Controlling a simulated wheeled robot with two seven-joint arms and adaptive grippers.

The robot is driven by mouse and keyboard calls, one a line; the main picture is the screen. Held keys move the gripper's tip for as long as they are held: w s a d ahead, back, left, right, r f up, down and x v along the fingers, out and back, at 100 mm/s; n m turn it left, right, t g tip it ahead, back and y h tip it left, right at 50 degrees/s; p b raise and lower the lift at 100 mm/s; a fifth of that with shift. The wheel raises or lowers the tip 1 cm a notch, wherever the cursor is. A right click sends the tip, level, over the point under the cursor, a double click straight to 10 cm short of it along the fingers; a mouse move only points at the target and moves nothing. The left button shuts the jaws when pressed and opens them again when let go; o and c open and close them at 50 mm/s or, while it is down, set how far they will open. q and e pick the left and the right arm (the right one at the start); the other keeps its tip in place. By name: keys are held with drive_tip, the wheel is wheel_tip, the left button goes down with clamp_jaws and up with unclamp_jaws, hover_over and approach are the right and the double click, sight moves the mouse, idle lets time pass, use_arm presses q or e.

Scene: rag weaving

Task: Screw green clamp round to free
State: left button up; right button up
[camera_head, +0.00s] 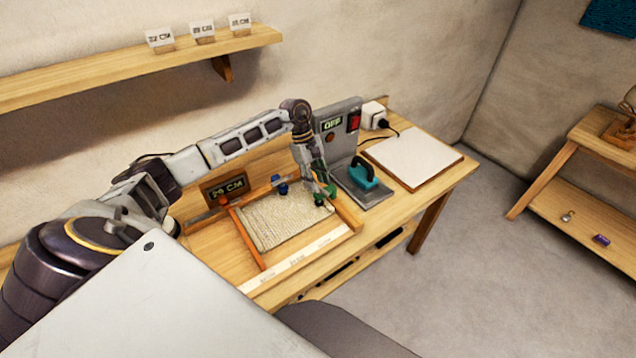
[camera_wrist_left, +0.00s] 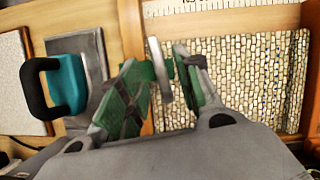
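The green clamp (camera_head: 325,194) sits at the right end of the wooden frame (camera_head: 345,212), by the woven rag (camera_head: 275,222). My left gripper (camera_head: 318,185) reaches down over it and partly hides it. In the left wrist view, a grey metal piece of the clamp (camera_wrist_left: 160,70) stands between the two fingertips of my left gripper (camera_wrist_left: 162,78), with green on both sides. The fingertips are close to it, but I cannot tell whether both touch it. A blue clamp (camera_head: 282,187) sits farther left on the frame. My right gripper is not in view.
A teal iron-like tool (camera_head: 364,174) with a dark handle stands on a grey plate just right of the frame. Behind it is a grey panel (camera_head: 333,140) reading OFF. A white board (camera_head: 412,158) lies at the table's right end. A shelf (camera_head: 130,65) runs above.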

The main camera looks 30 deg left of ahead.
use_arm(q)
drive_tip(key=shift+x, duration=0.8)
drive_tip(key=shift+c, duration=0.4)
clamp_jaws()
